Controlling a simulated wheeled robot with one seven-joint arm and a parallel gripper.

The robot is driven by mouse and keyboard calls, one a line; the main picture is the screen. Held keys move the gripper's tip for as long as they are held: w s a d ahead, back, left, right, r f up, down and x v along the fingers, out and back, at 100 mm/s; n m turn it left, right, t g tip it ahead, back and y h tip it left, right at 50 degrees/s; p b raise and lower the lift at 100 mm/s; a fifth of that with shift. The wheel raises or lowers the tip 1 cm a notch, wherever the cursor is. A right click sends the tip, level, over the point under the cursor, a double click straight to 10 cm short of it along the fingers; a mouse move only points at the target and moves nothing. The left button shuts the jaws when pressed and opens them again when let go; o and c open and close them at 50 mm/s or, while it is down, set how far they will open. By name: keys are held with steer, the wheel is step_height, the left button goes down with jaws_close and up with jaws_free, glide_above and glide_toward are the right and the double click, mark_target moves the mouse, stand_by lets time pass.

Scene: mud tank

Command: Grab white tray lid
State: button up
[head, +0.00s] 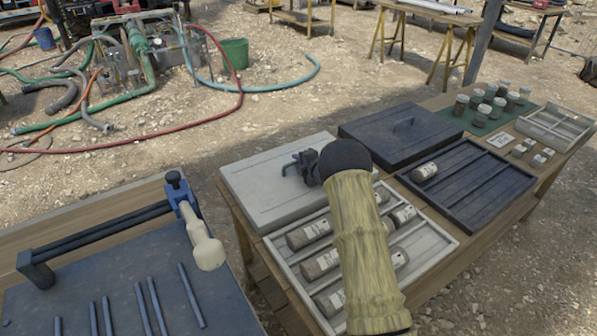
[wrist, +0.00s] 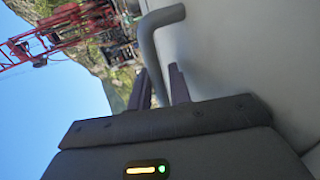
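The white tray lid (head: 265,190) lies flat on the wooden table, behind the white tray (head: 440,243). My gripper (head: 300,166) is at the lid's right part, low over its top, and my forearm covers part of the tray. In the wrist view, the lid's pale surface (wrist: 250,50) fills the right side. Its grey bent handle (wrist: 150,45) runs down between the two dark fingers of my gripper (wrist: 161,85). The fingers stand apart on either side of the handle, and I see no clear grip on it.
The white tray holds several labelled core jars. To the right are a dark lid (head: 400,135), a dark tray (head: 480,195) with one jar (head: 424,172), and several jars on a green mat (head: 480,122). A bench with dark rods (head: 190,295) stands at the left.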

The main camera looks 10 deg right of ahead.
steer(key=shift+c, duration=0.2)
stand_by(0.3)
jaws_close()
steer(key=shift+r, duration=0.1)
step_height(320, 180, up, 10)
steer(key=shift+f+p, duration=0.1)
steer(key=shift+p, duration=0.2)
stand_by(0.6)
